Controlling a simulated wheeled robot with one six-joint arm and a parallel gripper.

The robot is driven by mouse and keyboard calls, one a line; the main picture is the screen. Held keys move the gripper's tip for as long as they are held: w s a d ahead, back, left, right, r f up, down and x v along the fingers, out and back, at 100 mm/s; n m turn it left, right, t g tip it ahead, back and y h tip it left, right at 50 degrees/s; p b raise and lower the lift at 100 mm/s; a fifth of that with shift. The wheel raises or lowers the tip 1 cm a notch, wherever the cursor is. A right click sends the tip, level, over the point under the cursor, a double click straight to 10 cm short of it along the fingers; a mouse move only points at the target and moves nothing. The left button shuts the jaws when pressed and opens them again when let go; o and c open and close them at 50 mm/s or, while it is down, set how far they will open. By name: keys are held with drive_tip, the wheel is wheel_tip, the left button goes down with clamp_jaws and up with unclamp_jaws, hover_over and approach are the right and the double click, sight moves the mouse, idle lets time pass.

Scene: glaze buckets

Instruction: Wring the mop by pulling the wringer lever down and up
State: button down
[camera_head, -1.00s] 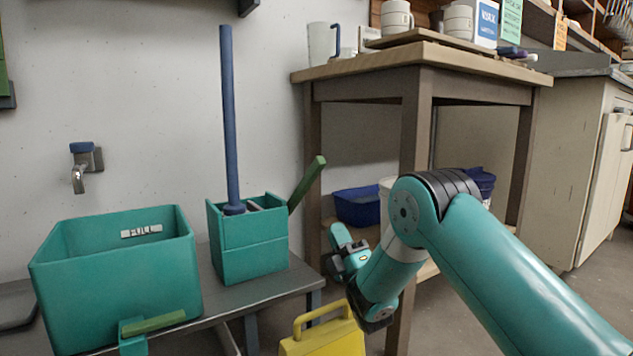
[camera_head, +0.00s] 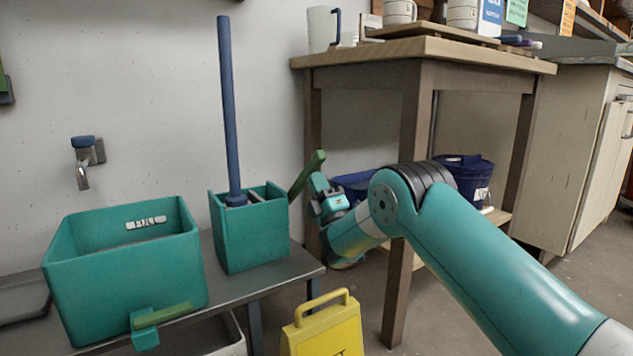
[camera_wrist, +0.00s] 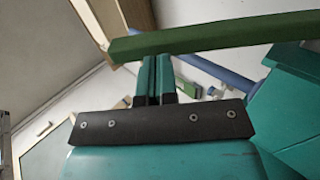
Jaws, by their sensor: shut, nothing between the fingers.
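The teal wringer box (camera_head: 250,238) stands on the grey bench, and the blue mop handle (camera_head: 228,110) rises upright from it. The green wringer lever (camera_head: 307,175) slants up to the right from the box's right side. The wringer box (camera_wrist: 295,90) is at right. The mop head is hidden in the box.
A larger teal bucket marked FULL (camera_head: 80,285) stands left on the bench (camera_head: 285,278), under a wall tap (camera_head: 84,160). A yellow floor sign (camera_head: 325,330) stands in front. A wooden table (camera_head: 430,52) with mugs is close behind my arm, with blue tubs beneath.

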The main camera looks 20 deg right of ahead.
drive_tip(key=shift+w+r, duration=0.25)
drive_tip(key=shift+r, duration=0.05)
drive_tip(key=shift+r, duration=0.1)
